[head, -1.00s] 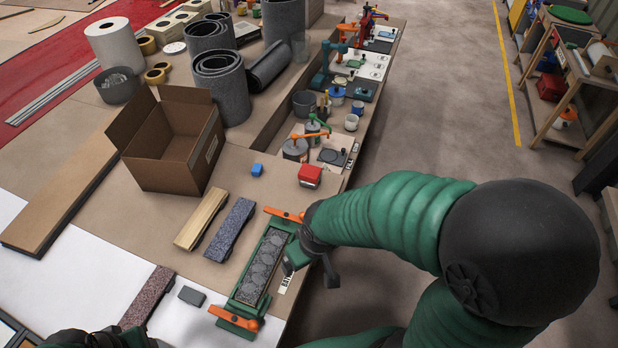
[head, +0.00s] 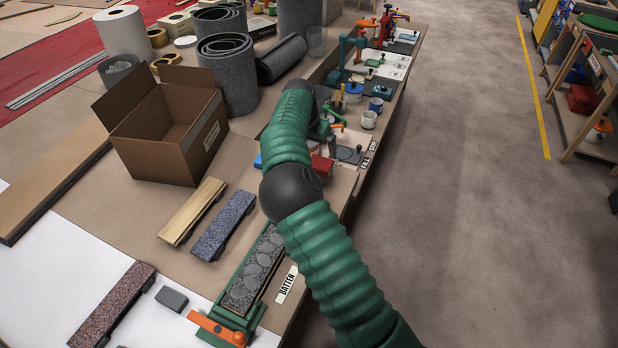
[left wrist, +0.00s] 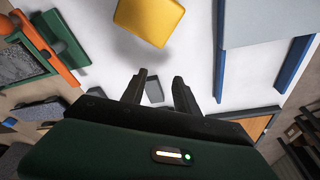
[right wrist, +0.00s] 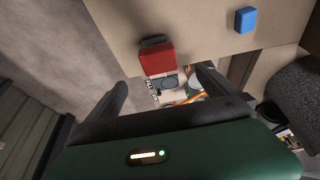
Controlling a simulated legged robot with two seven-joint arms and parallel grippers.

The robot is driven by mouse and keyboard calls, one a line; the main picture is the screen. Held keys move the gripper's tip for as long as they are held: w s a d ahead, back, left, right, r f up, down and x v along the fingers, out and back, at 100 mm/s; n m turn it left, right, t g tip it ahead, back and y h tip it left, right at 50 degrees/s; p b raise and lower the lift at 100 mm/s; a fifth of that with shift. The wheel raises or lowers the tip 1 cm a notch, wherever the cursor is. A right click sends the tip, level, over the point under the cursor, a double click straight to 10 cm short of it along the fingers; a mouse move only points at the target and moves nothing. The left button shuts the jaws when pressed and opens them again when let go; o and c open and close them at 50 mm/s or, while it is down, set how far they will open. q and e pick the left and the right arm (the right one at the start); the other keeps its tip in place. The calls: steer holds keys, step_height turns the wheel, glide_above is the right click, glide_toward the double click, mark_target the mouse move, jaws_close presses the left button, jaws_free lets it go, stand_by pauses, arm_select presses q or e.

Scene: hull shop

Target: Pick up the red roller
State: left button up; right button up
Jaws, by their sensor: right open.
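A red block-like thing (head: 322,168) sits on the bench near its right edge, partly hidden behind my right arm. It shows whole in the right wrist view (right wrist: 157,60), with a dark part at one end; I cannot tell whether it is a roller. My right gripper (right wrist: 163,77) is open and empty, with the red thing beyond its fingertips, apart from them. My left gripper (left wrist: 159,76) is open and empty above the white surface. It is outside the head view.
A small blue block (right wrist: 245,20) lies near the red thing. An open cardboard box (head: 160,140), grey rolls (head: 225,72) and several small bench tools stand around. A green frame (head: 232,318) with an orange clamp is at the front. A yellow block (left wrist: 150,20) shows in the left wrist view.

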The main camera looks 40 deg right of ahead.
steer(key=x, duration=1.6)
steer(key=shift+d, duration=0.2)
steer(key=shift+d+f, duration=0.1)
steer(key=shift+d, duration=0.05)
steer(key=c, duration=0.5)
steer(key=shift+w, duration=0.1)
jaws_close()
